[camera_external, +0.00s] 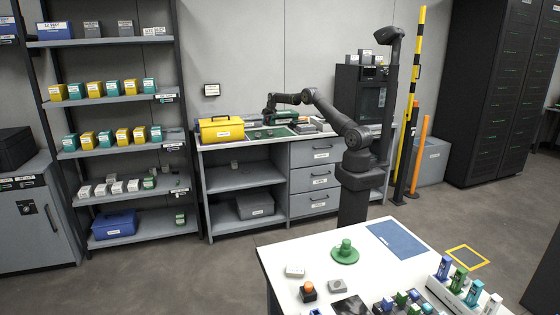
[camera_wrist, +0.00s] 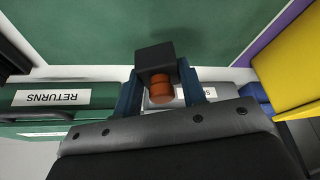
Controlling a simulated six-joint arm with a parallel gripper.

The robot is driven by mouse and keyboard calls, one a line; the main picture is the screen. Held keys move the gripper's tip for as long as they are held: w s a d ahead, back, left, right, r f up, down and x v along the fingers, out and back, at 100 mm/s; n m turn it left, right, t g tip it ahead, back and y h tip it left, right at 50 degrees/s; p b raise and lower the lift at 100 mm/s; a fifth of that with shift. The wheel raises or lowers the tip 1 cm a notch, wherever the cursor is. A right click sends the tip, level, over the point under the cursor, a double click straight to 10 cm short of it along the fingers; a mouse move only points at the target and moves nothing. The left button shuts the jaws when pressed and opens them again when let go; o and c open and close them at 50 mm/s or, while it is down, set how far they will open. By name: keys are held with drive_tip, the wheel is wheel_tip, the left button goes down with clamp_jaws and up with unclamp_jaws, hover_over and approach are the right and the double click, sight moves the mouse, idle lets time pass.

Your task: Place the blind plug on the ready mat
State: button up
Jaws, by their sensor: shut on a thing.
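My gripper (camera_wrist: 165,90) is shut on a small piece with a dark block and an orange-brown round end, seemingly the blind plug (camera_wrist: 160,90). The piece sits between the two blue fingers. A green mat (camera_wrist: 235,30) fills the upper part of the wrist view, beyond the held piece. In the external view my gripper (camera_external: 268,113) is over the back counter, near the green mat (camera_external: 268,133); the held piece is too small to make out there. A blue mat (camera_external: 398,240) lies on the front white table. No readable label shows which mat is the ready mat.
A green bin labelled RETURNS (camera_wrist: 50,97) is at the left of the wrist view. A yellow case (camera_external: 221,130) stands left of the green mat. Loaded shelves (camera_external: 115,100) stand further left. The front white table (camera_external: 375,272) holds several small items.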

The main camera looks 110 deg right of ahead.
sight(265, 132)
drive_tip(key=shift+w+d+f, duration=0.2)
drive_tip(key=shift+w+f, duration=0.4)
drive_tip(key=shift+w, duration=0.35)
drive_tip(key=shift+f, duration=1.95)
drive_tip(key=shift+f, duration=0.15)
drive_tip(key=o, duration=1)
drive_tip(key=v, duration=1.2)
